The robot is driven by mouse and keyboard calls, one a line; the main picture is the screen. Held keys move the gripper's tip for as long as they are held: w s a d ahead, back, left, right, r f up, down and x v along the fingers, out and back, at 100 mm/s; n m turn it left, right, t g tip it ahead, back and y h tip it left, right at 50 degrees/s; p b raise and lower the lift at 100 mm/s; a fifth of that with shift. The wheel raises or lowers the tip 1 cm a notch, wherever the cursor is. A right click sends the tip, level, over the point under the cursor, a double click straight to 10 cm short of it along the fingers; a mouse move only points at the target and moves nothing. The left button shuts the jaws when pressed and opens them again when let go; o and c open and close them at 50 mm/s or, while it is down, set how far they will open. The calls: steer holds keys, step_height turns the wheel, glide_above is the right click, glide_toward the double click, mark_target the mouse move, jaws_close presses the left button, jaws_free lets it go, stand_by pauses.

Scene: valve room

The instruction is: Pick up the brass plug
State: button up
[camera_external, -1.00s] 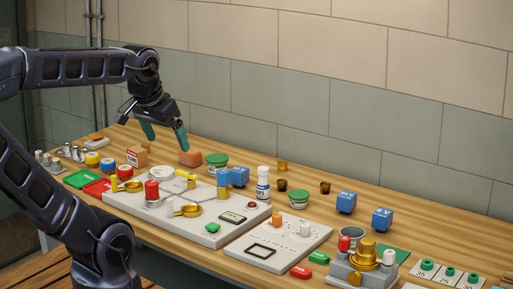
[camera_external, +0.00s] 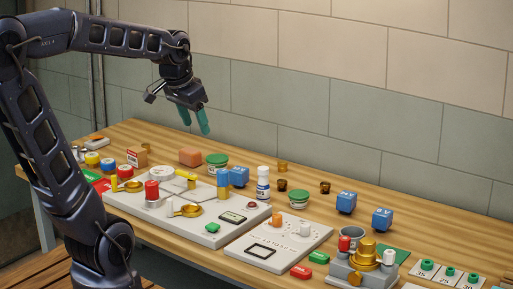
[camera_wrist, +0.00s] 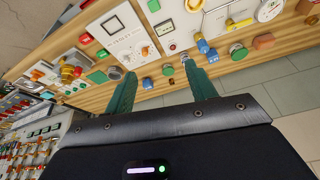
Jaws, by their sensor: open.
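My gripper (camera_external: 195,127) is open and empty in the air above the back of the bench, with teal fingers pointing down; its fingers also show apart in the wrist view (camera_wrist: 158,68). I cannot tell for certain which piece is the brass plug. A small amber-brass piece (camera_external: 282,165) stands near the back edge, to the right of and below my gripper in the picture. Two darker brown pieces (camera_external: 281,184) (camera_external: 325,187) stand near it. A larger stepped brass piece (camera_external: 367,251) sits on a grey block at the right.
Grey panels (camera_external: 210,236) with valves and knobs fill the bench front. An orange block (camera_external: 190,157), green-lidded jars (camera_external: 217,161), blue blocks (camera_external: 346,202) and a white bottle (camera_external: 263,183) stand behind them. The tiled wall rises behind the bench.

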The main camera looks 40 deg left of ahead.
steer(key=w+f+m, duration=0.2)
steer(key=w, duration=1)
steer(key=m+g+h, duration=0.1)
steer(key=m+h, duration=0.2)
steer(key=m, duration=0.3)
glide_above(280, 180)
steer(key=s+a, duration=0.3)
steer(key=a, duration=0.1)
step_height(280, 180, down, 21)
steer(key=x, duration=0.5)
steer(key=shift+d+f, duration=0.1)
steer(key=shift+d, duration=0.3)
steer(key=shift+x, duration=2.55)
steer(key=shift+w+d, duration=0.1)
steer(key=shift+d, duration=0.05)
steer(key=shift+c, duration=0.5)
steer(key=c, duration=1.1)
